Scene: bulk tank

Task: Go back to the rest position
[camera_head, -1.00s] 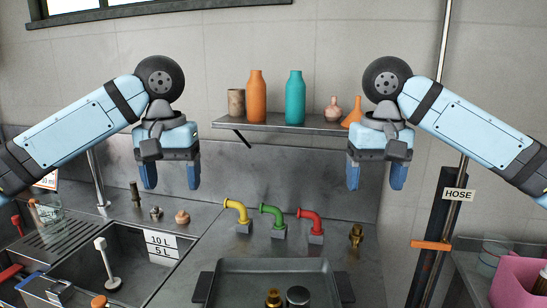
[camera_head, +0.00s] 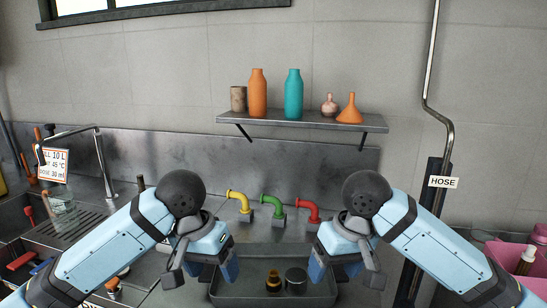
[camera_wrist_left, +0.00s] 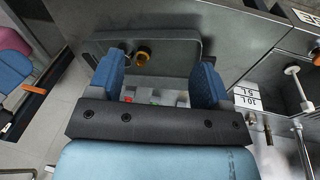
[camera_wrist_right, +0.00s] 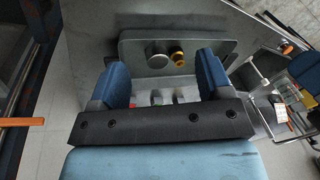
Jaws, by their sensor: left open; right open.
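My left gripper (camera_head: 222,262) is at the lower middle of the head view, beside the left end of the dark tray. My right gripper (camera_head: 330,262) mirrors it near the tray's right end. Both are open and empty. In the left wrist view, two blue fingers (camera_wrist_left: 158,85) stand apart with the tray beyond them. In the right wrist view, the fingers (camera_wrist_right: 158,85) also stand apart, with the tray beyond. Nothing is between either pair of fingers. My forearms hide parts of the counter and sink.
The dark tray (camera_head: 255,292) holds a brass fitting (camera_head: 273,281) and a grey cylinder (camera_head: 296,279). Yellow (camera_head: 240,200), green (camera_head: 272,206) and red (camera_head: 309,210) pipes stand behind it. A shelf (camera_head: 290,119) carries bottles. A HOSE post (camera_head: 428,215) and pink bin (camera_head: 508,262) are right.

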